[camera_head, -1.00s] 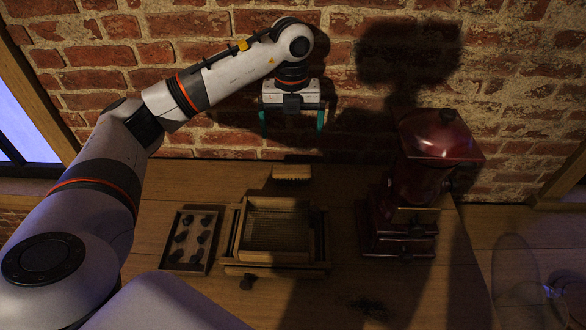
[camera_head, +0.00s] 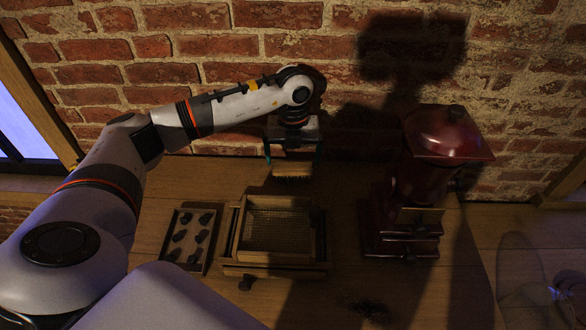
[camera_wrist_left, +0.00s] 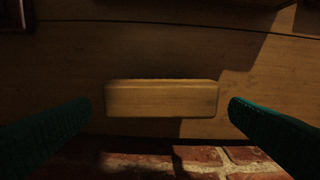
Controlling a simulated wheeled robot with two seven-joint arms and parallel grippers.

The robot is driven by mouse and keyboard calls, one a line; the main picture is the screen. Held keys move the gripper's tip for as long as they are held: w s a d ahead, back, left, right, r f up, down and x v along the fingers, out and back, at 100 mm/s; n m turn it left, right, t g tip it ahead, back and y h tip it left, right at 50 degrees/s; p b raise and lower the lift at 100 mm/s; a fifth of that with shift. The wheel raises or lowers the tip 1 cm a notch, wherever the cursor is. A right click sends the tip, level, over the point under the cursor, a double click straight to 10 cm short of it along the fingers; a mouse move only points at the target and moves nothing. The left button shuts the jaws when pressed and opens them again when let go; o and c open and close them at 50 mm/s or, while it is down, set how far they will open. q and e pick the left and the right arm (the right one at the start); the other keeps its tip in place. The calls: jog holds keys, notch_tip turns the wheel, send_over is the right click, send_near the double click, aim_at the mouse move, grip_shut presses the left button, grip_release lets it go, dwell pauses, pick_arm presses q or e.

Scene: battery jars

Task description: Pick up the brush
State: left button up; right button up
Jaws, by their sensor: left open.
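The brush is a small wooden block with bristles along one edge. In the head view the brush (camera_head: 292,169) is at the back of the table, near the brick wall. In the left wrist view the brush (camera_wrist_left: 161,99) lies crosswise between the two green fingers. My left gripper (camera_head: 293,154) is above the brush and pointing down, with its fingers at the brush's two ends. In the wrist view the left gripper (camera_wrist_left: 160,118) is open, with a gap between each finger and the brush. My right gripper is not in view.
A wooden box with a mesh screen (camera_head: 278,226) stands in front of the brush. A tray (camera_head: 171,263) of dark pieces is to its left. A dark red grinder (camera_head: 425,190) stands to the right. The brick wall (camera_head: 240,75) is close behind.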

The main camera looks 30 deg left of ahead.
aim_at(293, 165)
pick_arm(q)
notch_tip(293, 165, down, 3)
jog(key=shift+s+f+p, duration=0.15)
jog(key=shift+f+p, duration=0.05)
jog(key=shift+p, duration=0.4)
jog(key=shift+f, duration=0.25)
jog(key=c, duration=0.6)
notch_tip(293, 165, up, 9)
jog(key=b, duration=0.2)
jog(key=shift+r+b, duration=0.1)
jog(key=shift+b, duration=0.3)
jog(key=shift+c, duration=0.2)
jog(key=shift+r, duration=0.45)
jog(key=o, duration=0.4)
jog(key=shift+c, duration=1.3)
jog(key=shift+f, duration=0.1)
